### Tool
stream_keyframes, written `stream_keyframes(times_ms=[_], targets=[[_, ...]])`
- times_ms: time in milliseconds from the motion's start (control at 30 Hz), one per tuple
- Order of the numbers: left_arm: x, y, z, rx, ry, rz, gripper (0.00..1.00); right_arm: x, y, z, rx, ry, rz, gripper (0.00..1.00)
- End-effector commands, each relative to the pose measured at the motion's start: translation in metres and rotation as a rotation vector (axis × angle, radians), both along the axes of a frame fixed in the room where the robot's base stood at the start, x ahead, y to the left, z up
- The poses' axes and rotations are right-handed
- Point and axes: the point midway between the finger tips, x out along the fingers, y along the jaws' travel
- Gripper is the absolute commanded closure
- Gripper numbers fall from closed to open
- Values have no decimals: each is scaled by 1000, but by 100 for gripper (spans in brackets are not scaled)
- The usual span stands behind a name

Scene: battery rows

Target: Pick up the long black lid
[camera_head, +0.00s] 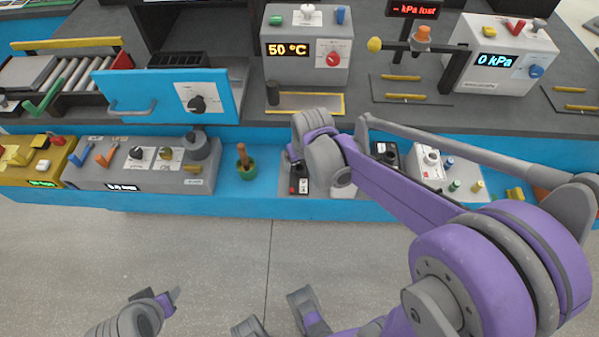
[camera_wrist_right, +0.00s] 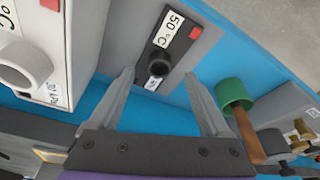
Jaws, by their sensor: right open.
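A long black piece (camera_wrist_right: 172,42) lies on a grey base in the right wrist view.
A green cup with a brown handle (camera_head: 246,163) stands left of my right gripper, close to one finger. A grey box with a 50 °C display (camera_head: 306,50) stands behind. A grey control box (camera_head: 140,163) is further left. Open floor (camera_head: 215,240) lies in front.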

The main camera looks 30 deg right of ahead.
Motion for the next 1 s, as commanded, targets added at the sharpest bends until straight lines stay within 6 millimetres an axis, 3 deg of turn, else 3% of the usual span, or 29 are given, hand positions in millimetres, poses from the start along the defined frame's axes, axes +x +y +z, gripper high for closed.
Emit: stream_keyframes(times_ms=[200,467,900,1000], targets=[[0,0,-8,0,2,0,50,7,-2,-26,0,0,0,19],[0,0,-7,0,2,0,50,7,-2,-27,0,0,0,19],[0,0,-7,0,2,0,50,7,-2,-27,0,0,0,98],[0,0,-7,0,2,0,50,7,-2,-27,0,0,0,100]])
